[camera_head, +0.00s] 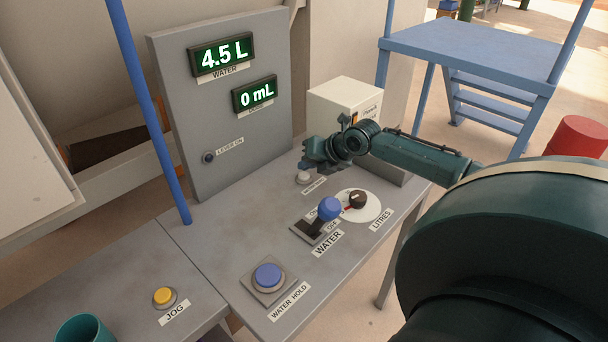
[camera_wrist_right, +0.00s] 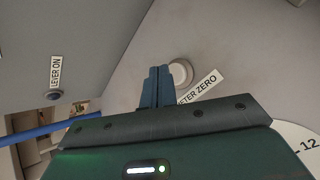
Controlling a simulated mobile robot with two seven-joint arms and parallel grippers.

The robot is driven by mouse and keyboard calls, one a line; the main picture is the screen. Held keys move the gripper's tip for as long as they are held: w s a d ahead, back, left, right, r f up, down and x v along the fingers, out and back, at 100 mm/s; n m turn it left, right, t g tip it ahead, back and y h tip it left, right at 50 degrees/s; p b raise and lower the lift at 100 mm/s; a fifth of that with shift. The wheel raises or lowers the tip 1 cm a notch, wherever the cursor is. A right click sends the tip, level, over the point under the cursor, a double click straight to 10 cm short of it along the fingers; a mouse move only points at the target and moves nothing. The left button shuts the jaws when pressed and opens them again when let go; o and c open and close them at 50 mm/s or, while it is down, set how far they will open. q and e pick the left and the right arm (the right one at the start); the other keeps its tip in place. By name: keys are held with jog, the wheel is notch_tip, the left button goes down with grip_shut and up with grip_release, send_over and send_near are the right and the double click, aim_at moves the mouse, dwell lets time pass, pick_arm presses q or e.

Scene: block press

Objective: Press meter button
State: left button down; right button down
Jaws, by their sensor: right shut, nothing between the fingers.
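The meter button is a small pale round button (camera_head: 303,178) on the grey bench, below the display panel. In the right wrist view the button (camera_wrist_right: 182,73) sits beside a label reading "METER ZERO" (camera_wrist_right: 197,90). My right gripper (camera_head: 306,165) is shut and empty, just above and behind the button in the head view. In the right wrist view its blue fingertips (camera_wrist_right: 159,72) overlap the button's left edge. I cannot tell whether they touch it. My left gripper is not in view.
The grey panel (camera_head: 175,110) shows 4.5 L and 0 mL. A blue-knobbed water lever (camera_head: 329,208), a litres dial (camera_head: 371,208) and a blue water hold button (camera_head: 268,275) stand nearer. A white box (camera_head: 345,97) is behind my right arm. A yellow jog button (camera_head: 164,296) is front left.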

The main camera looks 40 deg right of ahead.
aim_at(308, 177)
jog(key=shift+f, duration=0.4)
jog(key=shift+f+b, duration=0.55)
jog(key=shift+b, duration=0.05)
dwell(0.5)
jog(key=shift+r, duration=0.15)
jog(key=shift+r+p, duration=0.75)
jog(key=shift+r, duration=0.05)
notch_tip(308, 177, up, 5)
jog(key=p, duration=0.4)
dwell(0.9)
